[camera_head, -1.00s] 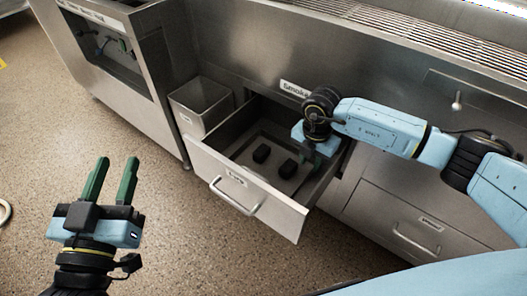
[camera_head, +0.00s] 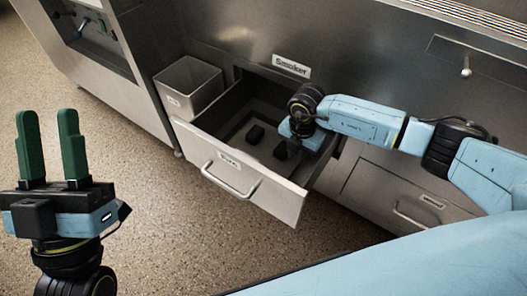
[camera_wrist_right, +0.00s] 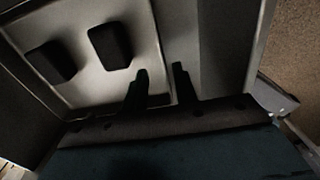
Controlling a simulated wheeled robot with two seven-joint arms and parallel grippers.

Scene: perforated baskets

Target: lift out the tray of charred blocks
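The tray (camera_head: 268,144) is a shallow grey metal tray lying inside the open drawer (camera_head: 240,172). Two dark charred blocks are visible on it, one at the left (camera_head: 255,134) and one nearer my right gripper (camera_head: 280,151). The wrist view shows the tray floor (camera_wrist_right: 140,45) and both blocks (camera_wrist_right: 110,45). My right gripper (camera_wrist_right: 161,70) is down in the drawer at the tray's right side. Its fingers are apart, one over the tray and one beyond its edge, with the rim between them. Contact cannot be told. My left gripper (camera_head: 48,130) is open and empty, away from the drawer.
An empty-looking metal bin (camera_head: 188,85) stands left of the drawer. The steel counter front with the "Smoker" label (camera_head: 291,66) rises behind it. A closed drawer (camera_head: 417,215) is at the right. The speckled floor (camera_head: 170,220) in front is clear.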

